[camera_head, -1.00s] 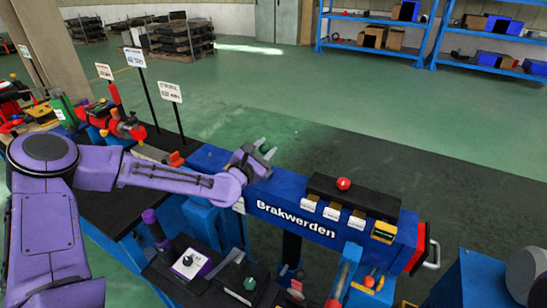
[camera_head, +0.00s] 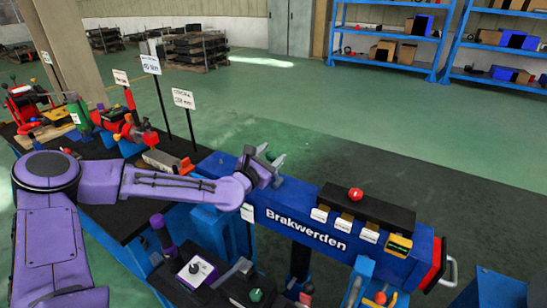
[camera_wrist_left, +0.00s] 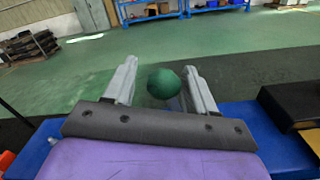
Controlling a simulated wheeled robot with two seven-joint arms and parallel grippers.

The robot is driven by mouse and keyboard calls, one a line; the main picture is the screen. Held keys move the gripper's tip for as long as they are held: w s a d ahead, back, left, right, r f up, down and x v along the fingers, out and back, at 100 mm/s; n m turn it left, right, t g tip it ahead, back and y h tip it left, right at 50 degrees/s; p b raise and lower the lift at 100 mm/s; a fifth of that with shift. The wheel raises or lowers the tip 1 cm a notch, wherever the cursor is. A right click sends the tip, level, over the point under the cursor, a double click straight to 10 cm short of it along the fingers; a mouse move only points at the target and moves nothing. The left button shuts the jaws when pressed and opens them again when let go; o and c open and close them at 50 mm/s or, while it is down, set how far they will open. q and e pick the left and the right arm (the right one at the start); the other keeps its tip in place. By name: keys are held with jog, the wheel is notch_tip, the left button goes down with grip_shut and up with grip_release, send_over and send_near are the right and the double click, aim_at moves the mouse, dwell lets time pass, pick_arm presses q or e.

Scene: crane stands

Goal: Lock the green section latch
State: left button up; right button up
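A green ball knob (camera_wrist_left: 163,83) shows in the left wrist view, between the two fingers and with a gap on each side. I take it as the green latch's knob. My left gripper (camera_head: 271,159) is open around it at the left end of the blue beam marked "Brakwerden" (camera_head: 360,252). In the left wrist view the open gripper (camera_wrist_left: 163,85) shows both grey fingers apart. What is under the knob is mostly hidden. My right gripper is not in view.
A black box with a red knob (camera_head: 355,194) sits on the beam. Below are a control box (camera_head: 196,272) and another green knob (camera_head: 256,295). Signs on posts (camera_head: 183,98) stand behind my arm. Open floor lies behind the beam.

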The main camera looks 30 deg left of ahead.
pick_arm(q)
jog(key=shift+f, duration=0.1)
jog(key=s, duration=0.4)
jog(key=shift+s+a, duration=0.15)
jog(key=shift+s, duration=0.25)
jog(key=s+p, duration=0.3)
jog(key=s, duration=0.2)
jog(key=shift+s, duration=0.35)
